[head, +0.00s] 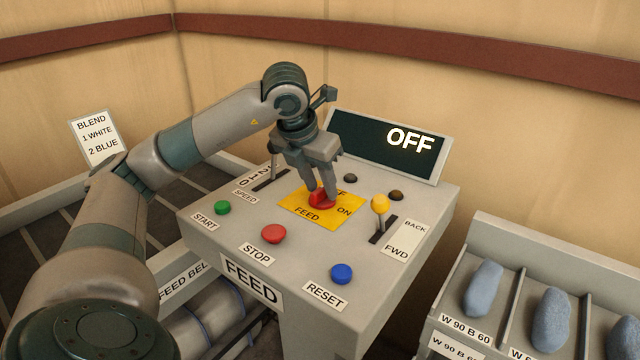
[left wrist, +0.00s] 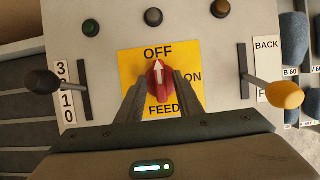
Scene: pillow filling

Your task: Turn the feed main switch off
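The feed main switch is a red rotary knob (head: 321,199) on a yellow plate (head: 345,208) marked OFF, ON and FEED. In the left wrist view the knob (left wrist: 159,82) has a white arrow pointing at OFF. The display (head: 392,145) behind the panel reads OFF. My left gripper (head: 319,198) points down at the knob, with one finger on each side of it. In the left wrist view the fingers of my left gripper (left wrist: 160,95) are closed in on the knob's sides. My right gripper does not show.
The panel (head: 310,264) also carries a green START button (head: 222,207), a red STOP button (head: 274,234), a blue RESET button (head: 343,273) and a yellow-knobbed lever (head: 380,203). A speed lever (left wrist: 41,82) stands left of the plate. Bins with blue pads (head: 550,318) stand at right.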

